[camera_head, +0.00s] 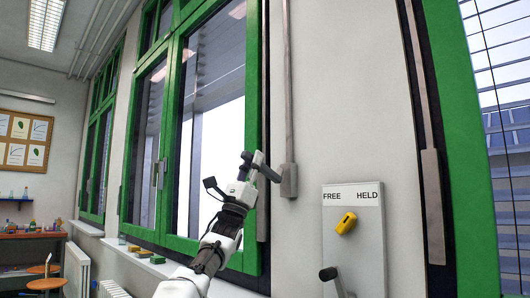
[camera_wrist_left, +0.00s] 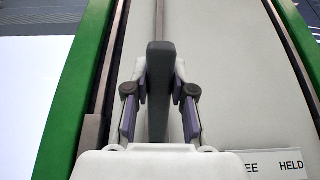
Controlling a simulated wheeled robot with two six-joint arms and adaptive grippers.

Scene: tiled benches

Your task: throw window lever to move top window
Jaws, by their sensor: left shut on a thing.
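The window lever has a dark grey handle (camera_head: 270,174), joined to a grey box (camera_head: 289,181) at the foot of a vertical rod (camera_head: 287,90) on the wall. My left gripper (camera_head: 256,168) is shut on this handle. In the left wrist view the handle (camera_wrist_left: 160,65) stands between the two fingers of the left gripper (camera_wrist_left: 160,92). The top window (camera_head: 165,18) is a green-framed pane above the large window, cut by the picture's top edge; I cannot tell whether it is open. My right gripper is not in view.
Right of the lever is a pale panel (camera_head: 365,225) marked FREE and HELD, with a yellow knob (camera_head: 347,223). A second rod with a grey box (camera_head: 432,205) runs beside the right green frame. Small blocks (camera_head: 134,249) lie on the sill. A radiator (camera_head: 77,270) stands at left.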

